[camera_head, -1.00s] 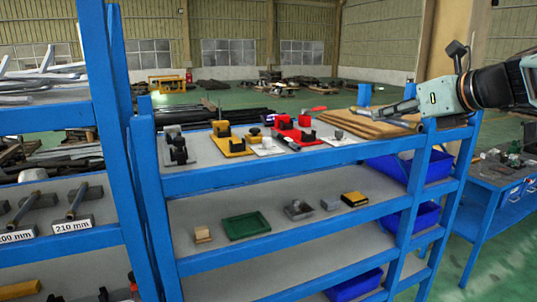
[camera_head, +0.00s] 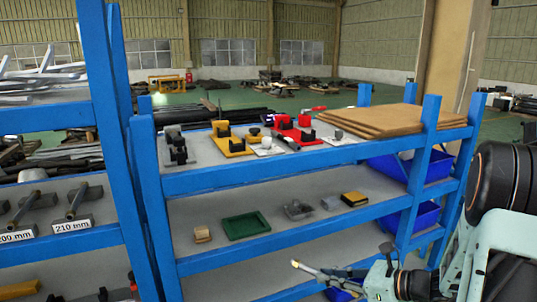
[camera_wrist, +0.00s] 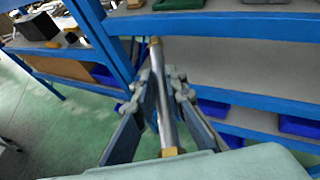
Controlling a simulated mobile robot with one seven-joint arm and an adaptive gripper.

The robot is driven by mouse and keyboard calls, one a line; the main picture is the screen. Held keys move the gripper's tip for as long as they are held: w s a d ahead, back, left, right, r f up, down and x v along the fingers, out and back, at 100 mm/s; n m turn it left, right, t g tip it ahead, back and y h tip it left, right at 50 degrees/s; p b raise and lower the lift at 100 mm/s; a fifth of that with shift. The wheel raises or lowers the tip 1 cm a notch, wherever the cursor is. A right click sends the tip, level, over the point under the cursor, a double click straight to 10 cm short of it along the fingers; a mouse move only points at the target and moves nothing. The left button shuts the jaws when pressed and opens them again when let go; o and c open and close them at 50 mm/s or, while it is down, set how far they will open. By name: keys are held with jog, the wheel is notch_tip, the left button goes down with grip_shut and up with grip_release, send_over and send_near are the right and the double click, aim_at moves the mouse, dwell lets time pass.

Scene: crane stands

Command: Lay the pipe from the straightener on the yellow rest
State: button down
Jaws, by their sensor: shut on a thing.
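My gripper (camera_head: 345,272) is in front of the lower part of the blue shelving, at the lower right of the head view. It is shut on a grey pipe (camera_head: 311,269) with brass-coloured ends. In the wrist view the pipe (camera_wrist: 160,82) runs lengthwise between the two fingers (camera_wrist: 163,98), its far end pointing at the shelves. The yellow rest (camera_head: 236,147), a yellow plate with black upright blocks, stands on the top shelf, left of centre, well away from my gripper. A red device with black blocks (camera_head: 291,133), possibly the straightener, stands to its right.
A grey stand with black blocks (camera_head: 176,148) is left of the yellow rest. Brown boards (camera_head: 400,120) cover the top shelf's right end. The middle shelf (camera_head: 200,265) holds a green tray (camera_head: 246,227) and small blocks. Blue posts (camera_head: 422,150) rise near my arm.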

jog(key=shift+n, duration=0.3)
jog(key=s+a+f, duration=0.2)
jog(key=f, duration=0.1)
jog(key=shift+s+f, duration=0.15)
jog(key=shift+f, duration=0.05)
